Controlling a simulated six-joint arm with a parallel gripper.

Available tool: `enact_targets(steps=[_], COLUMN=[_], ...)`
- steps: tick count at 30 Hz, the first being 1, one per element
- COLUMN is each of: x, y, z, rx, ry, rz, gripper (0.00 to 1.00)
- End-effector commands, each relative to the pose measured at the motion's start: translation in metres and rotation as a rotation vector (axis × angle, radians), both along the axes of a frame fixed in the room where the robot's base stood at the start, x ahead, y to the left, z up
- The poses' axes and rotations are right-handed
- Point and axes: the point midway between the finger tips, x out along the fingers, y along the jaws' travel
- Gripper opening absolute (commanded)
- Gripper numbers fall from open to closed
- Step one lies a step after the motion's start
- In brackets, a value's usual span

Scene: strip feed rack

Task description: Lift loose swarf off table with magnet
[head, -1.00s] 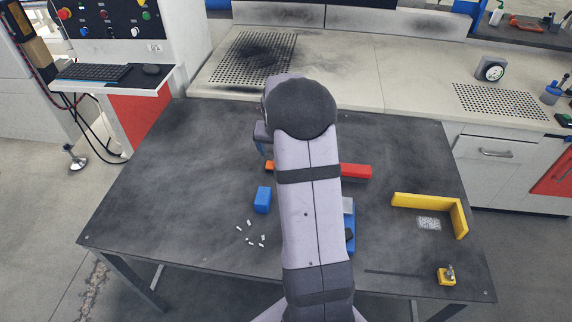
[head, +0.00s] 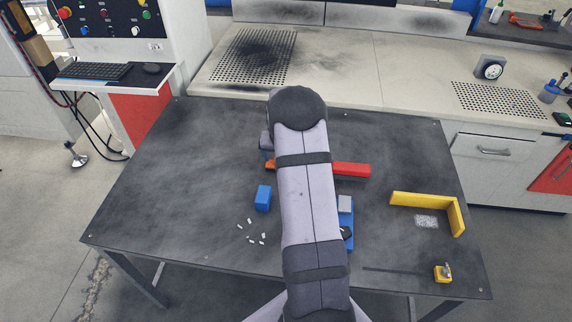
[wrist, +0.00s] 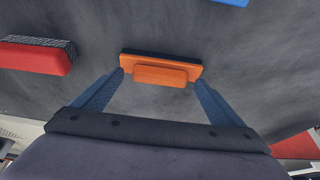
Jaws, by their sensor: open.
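Several small pale swarf pieces (head: 252,231) lie loose on the dark table (head: 150,190), in front of a blue block (head: 263,198). An orange block with a raised grip and a dark strip along its far side, apparently the magnet (wrist: 160,72), lies on the table in the wrist view. In the head view only its orange end (head: 270,165) shows left of my arm. My gripper (wrist: 159,80) is open and empty, its blue fingers on either side of the orange block's grip. I cannot tell whether they touch it. My arm hides the fingers in the head view.
A red brush (wrist: 35,55) lies beside the orange block; it also shows in the head view (head: 352,169). A yellow L-shaped fence (head: 425,200) borders a speckled patch (head: 426,221). A blue-and-grey fixture (head: 346,215) is partly hidden by my arm. The table's left side is clear.

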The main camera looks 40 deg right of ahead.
Motion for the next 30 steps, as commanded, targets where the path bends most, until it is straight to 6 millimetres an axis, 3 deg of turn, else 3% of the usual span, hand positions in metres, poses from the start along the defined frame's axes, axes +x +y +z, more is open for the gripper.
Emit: enact_targets(steps=[9, 15, 16, 25, 30], x=[0.001, 0.001, 0.001, 0.002, 0.002], y=[-0.001, -0.001, -0.001, -0.001, -0.001], z=[-0.002, -0.002, -0.002, 0.002, 0.018], rx=[0.000, 0.000, 0.000, -0.002, -0.002], ry=[-0.001, -0.001, -0.001, -0.004, -0.006], rz=[-0.001, -0.001, -0.001, -0.001, -0.001], gripper=[0.90, 0.42, 0.39, 0.39, 0.39])
